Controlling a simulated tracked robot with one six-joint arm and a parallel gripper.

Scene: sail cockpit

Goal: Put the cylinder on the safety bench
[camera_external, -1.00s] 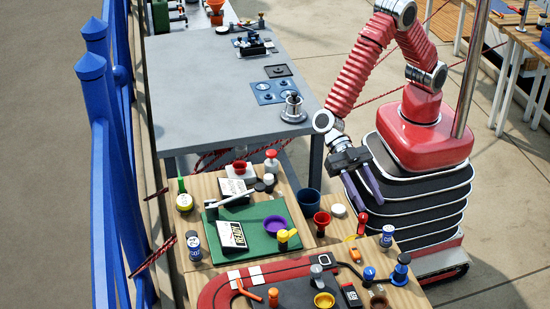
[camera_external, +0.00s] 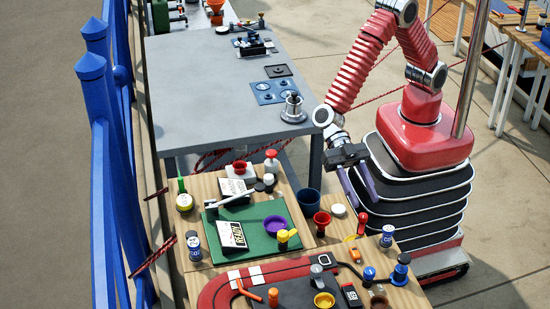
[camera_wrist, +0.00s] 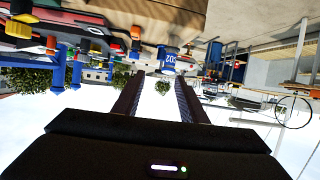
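Two small white-and-blue cylinders stand on the wooden benches: one (camera_external: 193,245) at the left edge and one (camera_external: 387,236) at the right. A blue-and-white cylinder with a dark label (camera_wrist: 171,60) appears upside down beyond my fingertips in the wrist view; I cannot tell which it is. My gripper (camera_external: 365,205) hangs in front of my body, above and beyond the right cylinder. Its fingers are apart with nothing between them, as the wrist view also shows (camera_wrist: 160,80). No bench is readably marked as the safety bench; the wooden bench with a green mat (camera_external: 208,185) is nearest.
A grey table (camera_external: 200,95) behind holds a metal winch (camera_external: 293,108) and blue plate (camera_external: 274,91). A dark blue cup (camera_external: 309,201), red cup (camera_external: 321,222), purple bowl (camera_external: 276,226) and red-handled tool (camera_external: 362,222) crowd the wooden bench. Blue fence posts (camera_external: 104,150) line the left.

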